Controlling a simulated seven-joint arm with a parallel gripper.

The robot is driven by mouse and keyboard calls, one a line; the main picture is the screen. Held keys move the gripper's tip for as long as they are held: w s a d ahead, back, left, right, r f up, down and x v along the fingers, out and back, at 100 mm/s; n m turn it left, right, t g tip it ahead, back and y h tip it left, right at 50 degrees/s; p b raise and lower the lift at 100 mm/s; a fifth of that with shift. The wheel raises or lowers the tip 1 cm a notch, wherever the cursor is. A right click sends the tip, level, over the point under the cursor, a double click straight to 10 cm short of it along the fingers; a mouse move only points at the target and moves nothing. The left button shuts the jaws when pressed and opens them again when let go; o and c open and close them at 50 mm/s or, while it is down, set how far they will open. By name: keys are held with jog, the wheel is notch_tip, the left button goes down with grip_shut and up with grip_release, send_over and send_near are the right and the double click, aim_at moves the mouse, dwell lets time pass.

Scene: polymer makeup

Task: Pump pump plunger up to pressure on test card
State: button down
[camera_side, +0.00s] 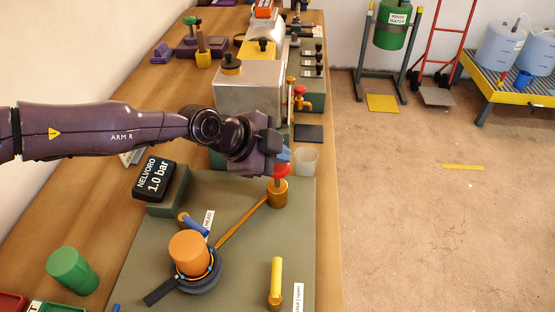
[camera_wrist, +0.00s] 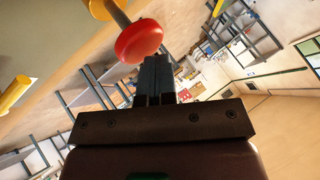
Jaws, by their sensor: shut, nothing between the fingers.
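The pump plunger has a red knob (camera_side: 281,171) on a thin grey rod above a brass cylinder (camera_side: 278,194), on the right of the grey-green board. My gripper (camera_side: 283,156) is at the knob, over the cylinder. In the wrist view the red knob (camera_wrist: 138,42) is just left of and beyond my shut, empty fingers (camera_wrist: 155,65); I cannot tell if they touch. A length of rod shows below the knob. I cannot tell which card is the test card; one white card (camera_side: 133,156) is partly hidden behind my arm.
A brass pipe (camera_side: 242,222) runs from the cylinder to an orange-capped vessel (camera_side: 190,254) with a dark handle. A yellow lever (camera_side: 276,281) stands at front right beside a shut/open label (camera_side: 298,298). A translucent cup (camera_side: 306,161) and metal box (camera_side: 246,88) are close by.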

jog(key=shift+r, duration=0.9)
jog(key=shift+r, duration=2.55)
